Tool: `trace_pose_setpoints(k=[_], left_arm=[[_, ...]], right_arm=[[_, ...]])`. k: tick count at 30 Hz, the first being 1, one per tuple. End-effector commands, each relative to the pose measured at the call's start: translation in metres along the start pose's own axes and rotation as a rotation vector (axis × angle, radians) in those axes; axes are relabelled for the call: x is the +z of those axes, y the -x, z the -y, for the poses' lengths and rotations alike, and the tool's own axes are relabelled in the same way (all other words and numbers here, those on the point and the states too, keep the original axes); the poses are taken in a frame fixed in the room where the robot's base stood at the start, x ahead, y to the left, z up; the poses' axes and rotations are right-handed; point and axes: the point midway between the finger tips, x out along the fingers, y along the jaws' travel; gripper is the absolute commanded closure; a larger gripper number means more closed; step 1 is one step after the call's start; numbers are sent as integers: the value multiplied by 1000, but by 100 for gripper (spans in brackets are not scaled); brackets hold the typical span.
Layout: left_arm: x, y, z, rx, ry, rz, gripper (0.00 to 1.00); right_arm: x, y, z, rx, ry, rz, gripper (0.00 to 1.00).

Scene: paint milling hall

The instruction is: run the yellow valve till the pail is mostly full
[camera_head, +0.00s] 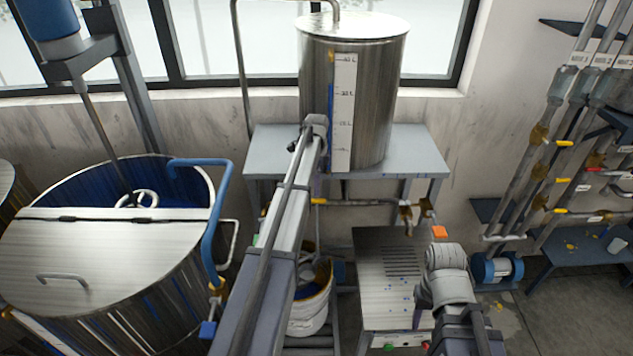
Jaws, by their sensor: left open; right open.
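A steel tank (382,95) with a level gauge stands on a grey stand. A pipe runs beneath it, with a small yellow valve handle (319,201) at its left part. The white pail (309,318) stands below, with blue and yellow marks inside; my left arm partly covers it, and its fill level is unclear. My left gripper (295,146) is open at the far end of its arm, in front of the tank's left side; its fingers are hard to make out. My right gripper (446,258) is open at the lower right, fingers mostly hidden by its wrist.
A large mixing vat (100,265) with a half lid and blue handle (212,215) fills the left. A slatted metal bench (385,262) stands right of the pail. Wall pipes with several yellow handles (562,143) and a red one are at the right. Some floor is clear at lower right.

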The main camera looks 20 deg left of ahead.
Motion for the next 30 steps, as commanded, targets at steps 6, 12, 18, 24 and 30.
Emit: trace_pose_setpoints(k=[6, 12, 18, 24, 30], left_arm=[[0, -26, 0, 0, 0, 0, 25], [0, -45, 0, 0, 0, 0, 25], [0, -64, 0, 0, 0, 0, 25], [0, -82, 0, 0, 0, 0, 25], [0, -93, 0, 0, 0, 0, 25]], right_arm=[[-2, -25, 2, 0, -2, -1, 50], [-3, -44, 4, 0, -4, -2, 50], [-4, -63, 6, 0, -3, -2, 50], [-6, -82, 8, 1, 1, -2, 50], [-6, -92, 8, 2, 4, -2, 50]])
